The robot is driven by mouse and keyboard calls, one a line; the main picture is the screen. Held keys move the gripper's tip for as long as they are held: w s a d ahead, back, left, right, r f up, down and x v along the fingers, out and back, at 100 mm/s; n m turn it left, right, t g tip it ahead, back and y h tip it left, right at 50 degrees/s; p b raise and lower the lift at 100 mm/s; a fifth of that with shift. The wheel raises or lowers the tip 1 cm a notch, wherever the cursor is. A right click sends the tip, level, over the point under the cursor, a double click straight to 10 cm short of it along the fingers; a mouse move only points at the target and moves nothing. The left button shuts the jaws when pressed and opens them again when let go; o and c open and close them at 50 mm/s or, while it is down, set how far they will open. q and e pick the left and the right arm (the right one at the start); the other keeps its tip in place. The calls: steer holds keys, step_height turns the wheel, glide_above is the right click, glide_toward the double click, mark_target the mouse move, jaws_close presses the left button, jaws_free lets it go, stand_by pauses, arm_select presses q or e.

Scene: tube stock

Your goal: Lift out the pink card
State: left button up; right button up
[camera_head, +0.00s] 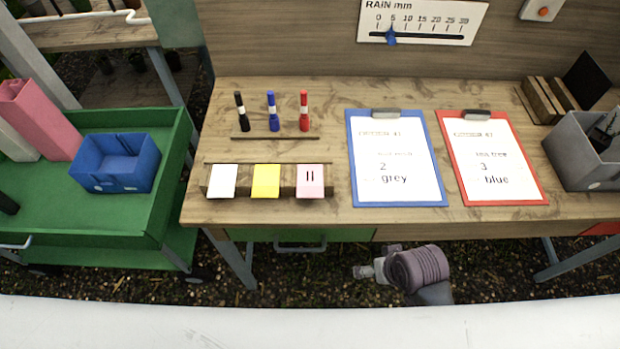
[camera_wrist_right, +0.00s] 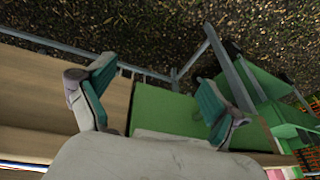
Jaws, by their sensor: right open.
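The pink card (camera_head: 311,176) with two black strokes stands at the right end of a row in a wooden holder (camera_head: 288,193) on the bench. A yellow card (camera_head: 266,180) and a white card (camera_head: 222,180) stand to its left. My right gripper (camera_head: 366,271) is in front of and below the bench's front edge, to the right of the pink card and apart from it. In the right wrist view the right gripper (camera_wrist_right: 155,75) is open, with nothing between its teal-padded fingers. My left gripper is not in view.
Black, blue and red markers (camera_head: 272,111) stand behind the cards. A blue clipboard (camera_head: 352,190) and a red clipboard (camera_head: 463,190) lie to the right. A grey bin (camera_head: 578,160) is at the far right. A green cart (camera_head: 135,215) with a blue bin (camera_head: 115,170) stands left.

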steer(key=w+a+r+n+g+y, duration=0.15)
steer(key=w+a+r, duration=0.25)
steer(key=a+r, duration=0.6)
steer(key=w+a+r+g+y, duration=0.1)
steer(key=w+a+r+y, duration=0.1)
steer(key=w+a+r, duration=0.55)
step_height(320, 180, up, 10)
steer(key=m+h, duration=0.3)
steer(key=h, duration=0.2)
glide_above(310, 189)
steer(key=shift+g, duration=0.35)
steer(key=f, duration=0.5)
steer(key=f+p, duration=0.1)
steer(key=f, duration=0.2)
steer(key=shift+a+f, duration=0.3)
steer(key=shift+a, duration=0.05)
steer(key=f, duration=0.1)
steer(key=f+p, duration=0.1)
steer(key=f, duration=0.3)
steer(key=shift+d+p, duration=0.4)
steer(key=shift+f, duration=0.15)
steer(key=shift+f+p, duration=0.2)
steer(key=shift+p, duration=0.2)
